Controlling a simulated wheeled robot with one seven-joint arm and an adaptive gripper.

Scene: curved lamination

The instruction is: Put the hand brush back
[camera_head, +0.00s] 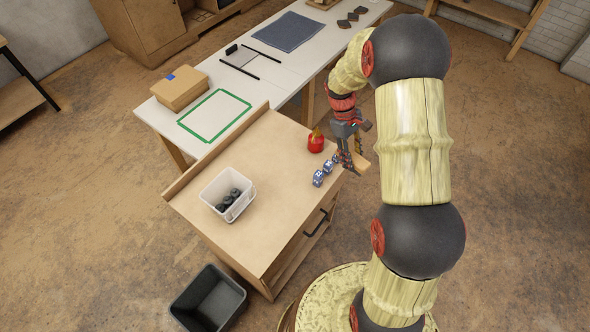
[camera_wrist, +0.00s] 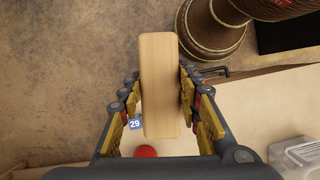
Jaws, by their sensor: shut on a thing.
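The hand brush shows as a pale wooden block (camera_wrist: 160,70) between my fingers in the wrist view; no bristles are visible. In the head view a small part of it (camera_head: 363,163) shows at my gripper (camera_head: 353,160). My gripper is shut on it, with one finger along each long side. It is at the right edge of the wooden cabinet top (camera_head: 255,150), and the brush's far end reaches past that edge over the floor. I cannot tell its height above the top.
Beside my gripper stand a red bottle (camera_head: 316,141) and blue-and-white numbered items (camera_head: 319,178). A white bin (camera_head: 213,192) holds dark pieces. A black bin (camera_head: 233,290) is on the floor. The white table behind carries a cardboard box (camera_head: 180,90), green outline (camera_head: 190,122) and blue mat (camera_head: 287,32).

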